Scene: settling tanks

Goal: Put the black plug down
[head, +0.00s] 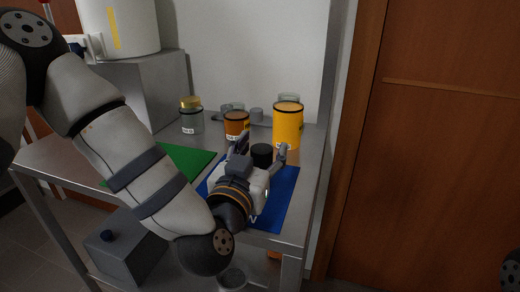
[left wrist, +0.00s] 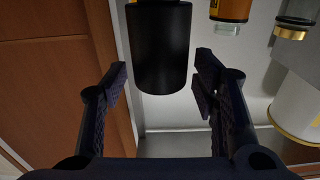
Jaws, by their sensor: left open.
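The black plug (head: 262,155) is a short dark cylinder at the far part of the blue mat (head: 284,192). Its base is hidden behind my gripper, so I cannot tell whether it touches the mat. My left gripper (head: 262,149) is open, with one finger on each side of the plug. In the left wrist view the plug (left wrist: 160,48) is between the spread fingertips (left wrist: 162,70), with a gap on both sides. My right gripper is not in view.
An orange jar (head: 287,128) and a smaller amber jar (head: 236,124) stand just behind the plug. A gold-lidded glass jar (head: 191,118) is farther left. A green mat (head: 186,158) lies left on the metal table. A wooden door (head: 440,140) is at right.

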